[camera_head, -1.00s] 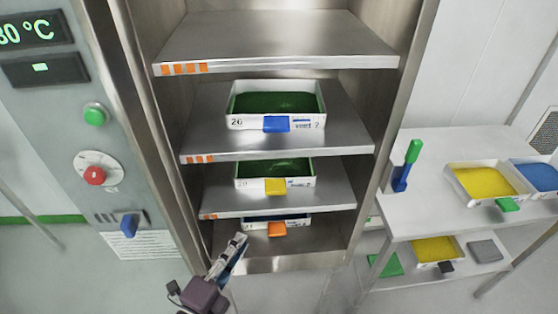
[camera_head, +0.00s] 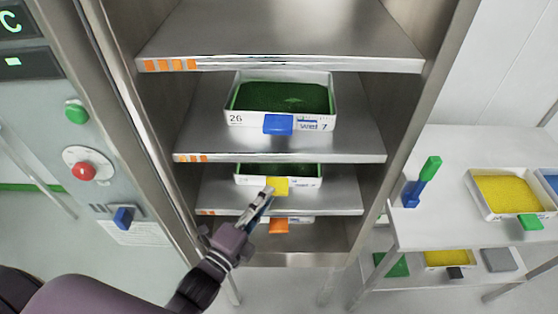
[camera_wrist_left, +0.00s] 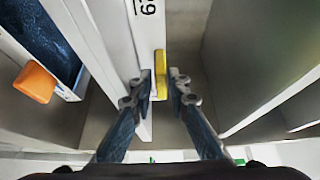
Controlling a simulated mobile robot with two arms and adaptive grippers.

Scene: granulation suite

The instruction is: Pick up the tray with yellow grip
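The tray with the yellow grip is a white tray (camera_head: 250,181) with green contents, on the third shelf of the open cabinet in the head view. Its yellow grip (camera_head: 279,186) sticks out at the front. My left gripper (camera_head: 268,193) is at this grip, covering its lower left part. In the left wrist view, the tray's white front wall (camera_wrist_left: 112,38) runs beside the yellow grip (camera_wrist_left: 160,76). The fingers of my left gripper (camera_wrist_left: 161,84) are apart, one on each side of the grip, with small gaps showing. My right gripper is not in view.
A tray with a blue grip (camera_head: 278,124) sits on the shelf above. A tray with an orange grip (camera_head: 279,226) sits below, partly hidden by my gripper; its grip also shows in the wrist view (camera_wrist_left: 35,82). A side table (camera_head: 440,222) with trays stands right.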

